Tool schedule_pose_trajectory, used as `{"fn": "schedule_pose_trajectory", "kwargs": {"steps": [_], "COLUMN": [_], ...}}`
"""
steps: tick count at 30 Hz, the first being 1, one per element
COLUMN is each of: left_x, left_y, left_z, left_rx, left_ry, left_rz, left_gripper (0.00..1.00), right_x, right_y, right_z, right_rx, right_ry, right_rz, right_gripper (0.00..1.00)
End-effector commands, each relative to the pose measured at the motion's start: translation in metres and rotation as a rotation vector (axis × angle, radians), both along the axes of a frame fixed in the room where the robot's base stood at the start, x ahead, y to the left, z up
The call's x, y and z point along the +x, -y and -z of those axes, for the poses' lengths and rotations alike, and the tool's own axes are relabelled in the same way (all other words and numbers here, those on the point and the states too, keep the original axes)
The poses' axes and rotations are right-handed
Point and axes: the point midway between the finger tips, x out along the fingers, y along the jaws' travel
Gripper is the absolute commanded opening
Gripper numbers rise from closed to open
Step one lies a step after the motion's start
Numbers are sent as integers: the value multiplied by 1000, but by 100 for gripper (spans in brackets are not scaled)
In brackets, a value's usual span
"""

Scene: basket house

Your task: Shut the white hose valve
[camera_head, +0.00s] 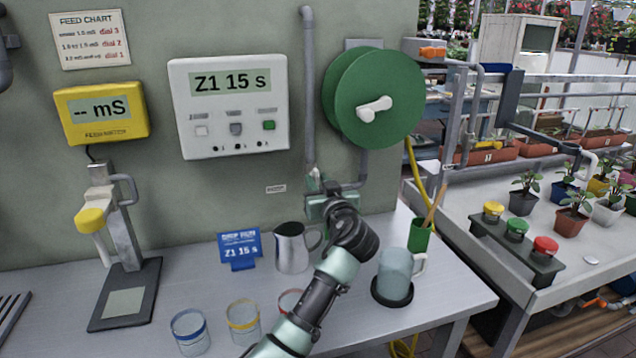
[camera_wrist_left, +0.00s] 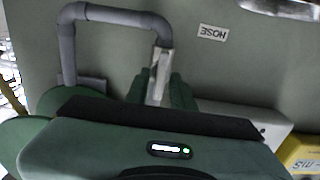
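The white hose valve shows as a small pale lever (camera_wrist_left: 160,72) at the end of a grey pipe (camera_wrist_left: 115,14) in the left wrist view. In the head view the pipe (camera_head: 309,90) runs down the wall to the valve, which my gripper mostly hides. My left gripper (camera_head: 319,183) is at the valve, against the wall. In the wrist view its green fingers (camera_wrist_left: 162,88) lie on both sides of the lever; whether they press on it I cannot tell. My right gripper is not in view.
A HOSE label (camera_head: 276,189) is left of the valve. A green hose reel (camera_head: 350,95) hangs above right.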

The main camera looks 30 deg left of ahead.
Motion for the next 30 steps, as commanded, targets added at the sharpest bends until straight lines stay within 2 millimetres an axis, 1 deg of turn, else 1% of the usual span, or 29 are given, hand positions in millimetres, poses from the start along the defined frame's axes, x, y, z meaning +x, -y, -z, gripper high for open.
{"fn": "schedule_pose_trajectory", "kwargs": {"steps": [5,11,20,30], "left_x": [0,0,1,3], "left_y": [0,1,2,3], "left_z": [0,0,-1,-1], "left_rx": [16,76,242,454], "left_ry": [-20,-90,-286,-533], "left_rz": [0,0,0,1], "left_gripper": [0,0,0,0], "right_x": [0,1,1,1], "right_y": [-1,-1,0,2], "right_z": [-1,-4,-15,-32], "right_rx": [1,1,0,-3], "right_ry": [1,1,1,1], "right_rz": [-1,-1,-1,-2], "right_gripper": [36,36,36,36]}}
